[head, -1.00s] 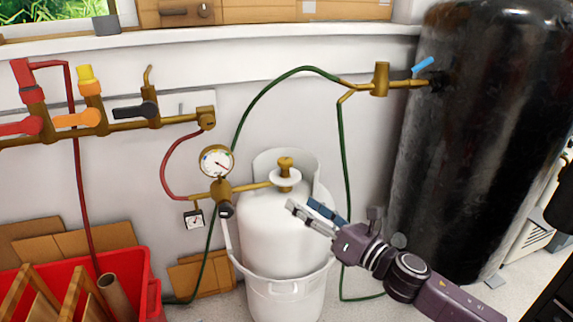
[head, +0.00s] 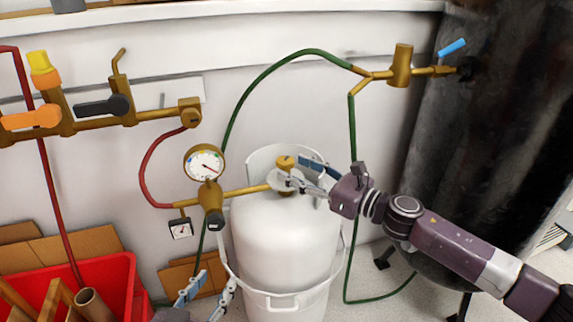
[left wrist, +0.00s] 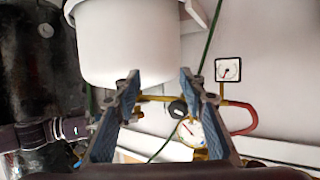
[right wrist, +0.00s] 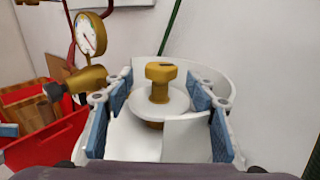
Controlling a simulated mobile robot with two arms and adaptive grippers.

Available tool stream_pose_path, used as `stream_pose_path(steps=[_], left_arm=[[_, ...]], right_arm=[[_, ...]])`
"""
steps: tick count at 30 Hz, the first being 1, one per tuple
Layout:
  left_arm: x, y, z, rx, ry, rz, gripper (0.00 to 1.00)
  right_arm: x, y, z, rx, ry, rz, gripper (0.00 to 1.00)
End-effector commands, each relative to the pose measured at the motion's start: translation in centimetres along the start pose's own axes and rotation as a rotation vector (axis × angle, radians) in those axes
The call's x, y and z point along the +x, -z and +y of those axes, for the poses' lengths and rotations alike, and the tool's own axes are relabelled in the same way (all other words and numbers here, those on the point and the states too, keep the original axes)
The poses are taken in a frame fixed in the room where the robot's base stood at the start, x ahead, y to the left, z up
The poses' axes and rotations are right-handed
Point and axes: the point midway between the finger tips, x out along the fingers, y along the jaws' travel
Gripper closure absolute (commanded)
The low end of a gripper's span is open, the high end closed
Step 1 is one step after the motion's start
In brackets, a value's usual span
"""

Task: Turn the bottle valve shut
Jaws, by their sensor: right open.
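My right gripper (head: 302,175) comes in from the right at the valve. In the right wrist view the brass valve knob (right wrist: 160,80) stands between the two open blue-padded fingers, with a gap on each side. My left gripper (head: 207,292) is low, in front of the bottle's left side. In the left wrist view its fingers (left wrist: 157,85) are spread apart and empty.
A pressure gauge (head: 204,163) and brass regulator sit left of the valve. Green hoses (head: 353,130) loop above and behind the bottle. A red crate (head: 115,285) with tubes stands lower left. A large black tank (head: 480,120) stands at the right.

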Motion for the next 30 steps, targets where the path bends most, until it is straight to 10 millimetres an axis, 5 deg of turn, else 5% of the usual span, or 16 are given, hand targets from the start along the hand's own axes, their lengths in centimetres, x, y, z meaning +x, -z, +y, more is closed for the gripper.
stream_pose_path(steps=[6, 17, 30], left_arm=[[0.2, 2.0, 0.3, -0.001, -0.005, 0.091, 0.62], [0.2, 2.7, 0.3, -0.001, -0.007, 0.118, 0.62], [0.2, 2.7, 0.3, 0.000, -0.006, 0.117, 0.62]], right_arm=[[2.9, 0.1, 0.0, 0.001, 0.001, -0.001, 0.49], [3.5, 0.1, 0.0, 0.001, 0.001, 0.001, 0.49], [3.5, 0.1, 0.0, 0.001, 0.002, 0.001, 0.91]])
